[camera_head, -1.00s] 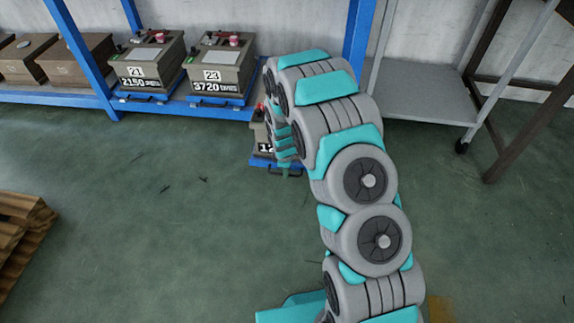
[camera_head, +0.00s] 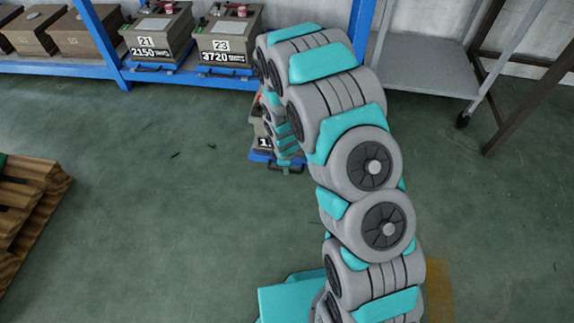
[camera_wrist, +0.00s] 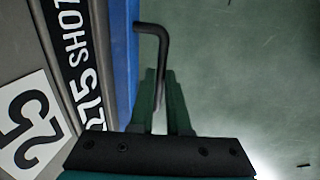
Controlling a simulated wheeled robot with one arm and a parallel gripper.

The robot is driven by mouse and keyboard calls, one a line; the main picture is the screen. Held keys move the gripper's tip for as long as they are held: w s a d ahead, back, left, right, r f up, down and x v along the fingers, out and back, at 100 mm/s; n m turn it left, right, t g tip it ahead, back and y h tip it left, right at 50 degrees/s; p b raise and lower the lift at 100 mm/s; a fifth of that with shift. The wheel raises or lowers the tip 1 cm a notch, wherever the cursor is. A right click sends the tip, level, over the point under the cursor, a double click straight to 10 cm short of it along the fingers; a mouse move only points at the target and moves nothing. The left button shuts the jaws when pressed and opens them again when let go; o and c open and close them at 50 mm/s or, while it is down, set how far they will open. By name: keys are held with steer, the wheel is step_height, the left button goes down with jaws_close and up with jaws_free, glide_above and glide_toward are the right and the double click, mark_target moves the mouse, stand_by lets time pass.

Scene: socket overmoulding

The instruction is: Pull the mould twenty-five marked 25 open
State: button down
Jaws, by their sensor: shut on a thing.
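The mould marked 25 (camera_head: 257,122) is a grey-brown block on a blue tray (camera_head: 259,157), partly hidden behind my arm in the head view. In the wrist view its white 25 plate (camera_wrist: 27,118) and black shots label (camera_wrist: 72,50) lie at the left, beside the blue tray edge (camera_wrist: 122,60). A black bent handle (camera_wrist: 163,42) sticks out from that edge. My gripper (camera_wrist: 160,80) is shut on the handle, its green fingers on either side of the bar. The tray stands out well in front of the shelf line.
Moulds 21 (camera_head: 157,40) and 23 (camera_head: 226,46) sit on the blue rack (camera_head: 60,66) to the left. A grey wheeled shelf (camera_head: 430,85) stands at the right. A wooden pallet (camera_head: 35,210) lies at the left. The green floor between is clear.

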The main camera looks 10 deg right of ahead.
steer(key=c, duration=0.9)
jaws_free()
steer(key=shift+r, duration=0.1)
steer(key=shift+s+a+r, duration=0.1)
steer(key=shift+s+r, duration=0.15)
steer(key=shift+r, duration=1)
steer(key=shift+s+a+r, duration=0.1)
steer(key=shift+s+r, duration=0.1)
steer(key=shift+r, duration=1)
steer(key=shift+s+r, duration=0.25)
steer(key=shift+r, duration=1)
